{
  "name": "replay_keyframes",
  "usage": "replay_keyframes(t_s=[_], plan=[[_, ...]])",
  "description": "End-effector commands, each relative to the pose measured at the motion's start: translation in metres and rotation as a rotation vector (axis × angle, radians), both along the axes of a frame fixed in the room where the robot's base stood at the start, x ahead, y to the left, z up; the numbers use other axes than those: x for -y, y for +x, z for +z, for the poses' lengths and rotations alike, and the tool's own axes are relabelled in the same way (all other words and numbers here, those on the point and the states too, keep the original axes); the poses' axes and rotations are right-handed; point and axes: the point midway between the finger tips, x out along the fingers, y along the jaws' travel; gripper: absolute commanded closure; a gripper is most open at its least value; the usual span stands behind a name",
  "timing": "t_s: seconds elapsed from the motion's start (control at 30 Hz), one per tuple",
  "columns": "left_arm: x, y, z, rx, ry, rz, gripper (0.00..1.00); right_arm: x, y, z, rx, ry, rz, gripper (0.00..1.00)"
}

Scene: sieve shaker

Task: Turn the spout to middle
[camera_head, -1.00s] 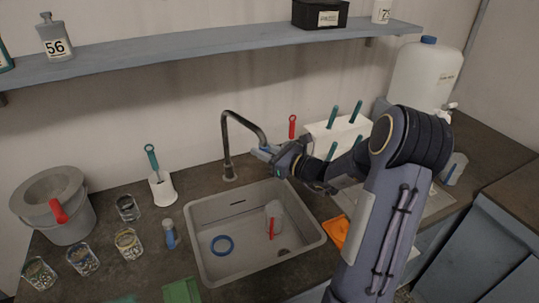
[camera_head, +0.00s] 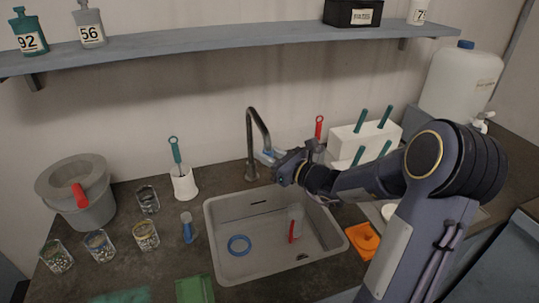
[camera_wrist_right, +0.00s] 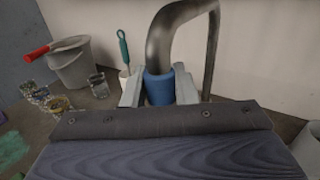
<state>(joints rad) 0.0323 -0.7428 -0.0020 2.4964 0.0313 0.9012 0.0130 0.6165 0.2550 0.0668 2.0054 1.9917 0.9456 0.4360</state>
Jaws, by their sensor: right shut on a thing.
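The spout (camera_head: 262,125) is a dark metal gooseneck tap behind the sink (camera_head: 212,232). Its arch leans to the right and toward me, with its end over the sink's back edge. My right gripper (camera_head: 268,157) reaches in from the right at the spout's end. In the right wrist view the spout (camera_wrist_right: 168,35) bends down into a blue end piece (camera_wrist_right: 159,87). The right gripper's pale fingers (camera_wrist_right: 158,90) are shut on this blue end piece, one on each side. My left gripper is not in view.
A blue ring (camera_head: 239,245) and a red-handled item (camera_head: 292,232) lie in the sink. A white brush holder (camera_head: 184,186), several glass jars and a grey bucket (camera_head: 82,205) stand to the left. A white rack (camera_head: 350,140) stands behind my right arm. A shelf (camera_head: 225,45) runs above.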

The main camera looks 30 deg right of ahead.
Motion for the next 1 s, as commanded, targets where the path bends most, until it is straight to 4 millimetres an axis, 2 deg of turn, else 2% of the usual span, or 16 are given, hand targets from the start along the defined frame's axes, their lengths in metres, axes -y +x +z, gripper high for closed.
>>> replay_keyframes(t_s=[0.1,0.13,0.27,0.53,0.63,1.0], plan=[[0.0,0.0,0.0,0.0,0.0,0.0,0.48,-0.001,0.0,0.0,-0.001,-0.001,0.004,1.0],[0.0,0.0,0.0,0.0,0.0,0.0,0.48,-0.001,0.0,0.0,-0.001,-0.001,0.004,0.7],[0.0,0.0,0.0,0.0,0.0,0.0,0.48,-0.001,0.0,0.0,0.0,-0.001,0.003,0.53],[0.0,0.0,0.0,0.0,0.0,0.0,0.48,0.0,-0.001,0.0,0.0,0.0,0.001,0.53],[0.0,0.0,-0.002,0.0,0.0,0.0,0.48,0.003,-0.007,0.0,0.0,-0.001,0.0,0.53],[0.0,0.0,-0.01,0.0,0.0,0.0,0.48,0.021,-0.063,-0.001,0.0,-0.002,-0.002,0.53]])
